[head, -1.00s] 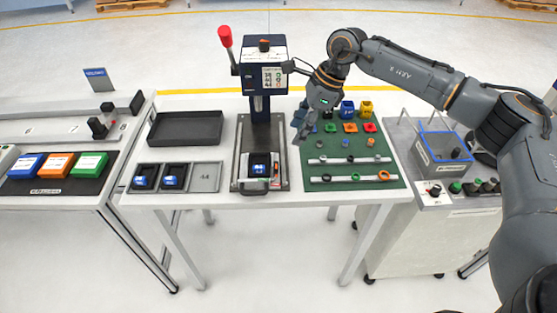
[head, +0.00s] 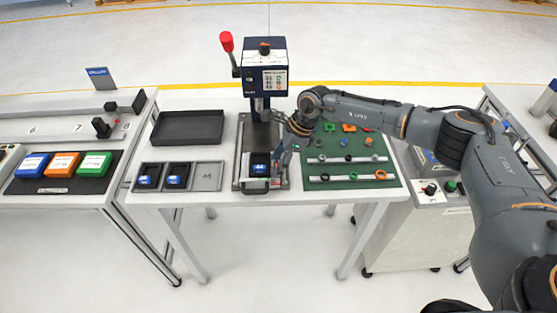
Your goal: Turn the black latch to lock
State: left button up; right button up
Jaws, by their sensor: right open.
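A blue-and-black workpiece (head: 259,169) sits in the fixture on the press base plate (head: 241,150). A dark piece (head: 257,186) at the front of this fixture may be the black latch; it is too small to tell how it is turned. My right gripper (head: 281,155) is open at the right side of the base plate, close to the fixture's right rear. I cannot tell whether it touches anything. Its arm covers the rear of the green mat. My left gripper is not in view.
The press (head: 264,72) with its red-knobbed lever (head: 227,42) stands behind the fixture. A green mat (head: 340,168) with small parts and rails lies to the right. A black tray (head: 187,127) and a grey tray (head: 206,177) stand to the left.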

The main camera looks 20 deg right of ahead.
jog(key=shift+c, duration=0.4)
grip_shut()
